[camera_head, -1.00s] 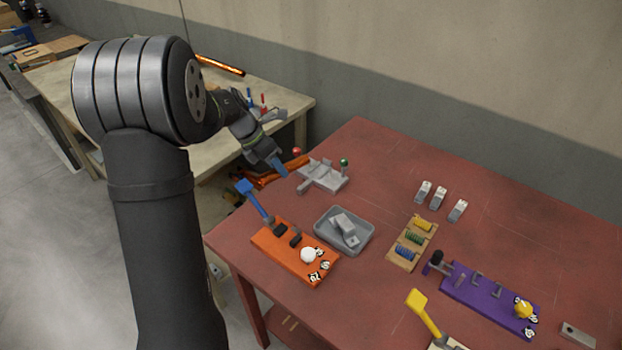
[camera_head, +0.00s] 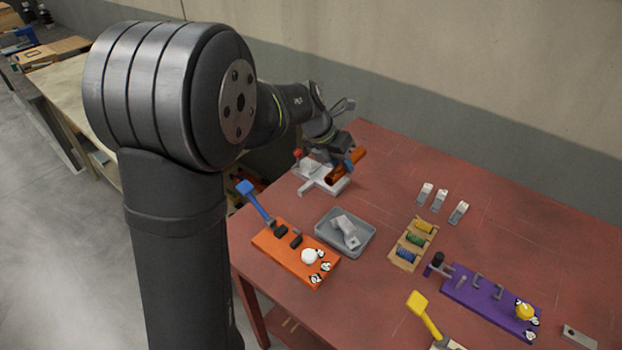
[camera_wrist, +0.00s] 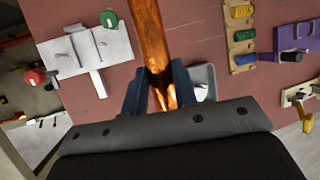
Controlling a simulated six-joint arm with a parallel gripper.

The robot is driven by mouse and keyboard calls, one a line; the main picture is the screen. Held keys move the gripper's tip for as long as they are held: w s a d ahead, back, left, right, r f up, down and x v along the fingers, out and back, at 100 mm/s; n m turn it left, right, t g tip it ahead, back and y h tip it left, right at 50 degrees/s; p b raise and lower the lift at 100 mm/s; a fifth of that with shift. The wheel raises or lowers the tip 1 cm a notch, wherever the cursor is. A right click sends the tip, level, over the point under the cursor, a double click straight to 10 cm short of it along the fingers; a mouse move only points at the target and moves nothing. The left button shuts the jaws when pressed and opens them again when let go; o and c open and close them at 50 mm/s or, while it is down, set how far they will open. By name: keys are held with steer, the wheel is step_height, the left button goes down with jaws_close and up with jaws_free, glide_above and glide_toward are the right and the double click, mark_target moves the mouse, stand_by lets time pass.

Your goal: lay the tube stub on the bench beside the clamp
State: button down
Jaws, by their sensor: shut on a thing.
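The tube stub, a copper-orange tube (camera_head: 347,168), is held in my gripper (camera_head: 350,160), over the right side of the clamp in the head view. In the wrist view the tube (camera_wrist: 151,38) points away from my gripper (camera_wrist: 152,92), whose blue fingers are shut on its near end. The clamp (camera_head: 310,184) is a grey metal fixture with a red knob. In the wrist view the clamp (camera_wrist: 88,50) lies left of the tube, apart from it in the picture, and its green knob shows too. The tube seems above the bench; its exact height is unclear.
The red bench (camera_head: 390,160) is bare right of the clamp, up to several small grey blocks (camera_head: 440,198). A grey tray (camera_head: 322,237), an orange board (camera_head: 275,250) with a blue lever, a spool rack (camera_head: 398,261) and a purple board (camera_head: 490,300) stand nearer.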

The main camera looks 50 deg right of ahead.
glide_above(312, 182)
steer(key=w+a, duration=0.1)
step_height(312, 182, down, 7)
steer(key=shift+a+r, duration=0.1)
steer(key=shift+a, duration=0.05)
steer(key=shift+f, duration=1.8)
steer(key=shift+f, duration=0.15)
steer(key=c, duration=1.1)
jaws_free()
steer(key=shift+c, duration=0.2)
steer(key=v, duration=1.6)
steer(key=shift+w+a, duration=0.3)
steer(key=shift+a, duration=0.1)
steer(key=shift+o, duration=0.4)
steer(key=shift+a+r, duration=0.2)
steer(key=shift+r, duration=0.15)
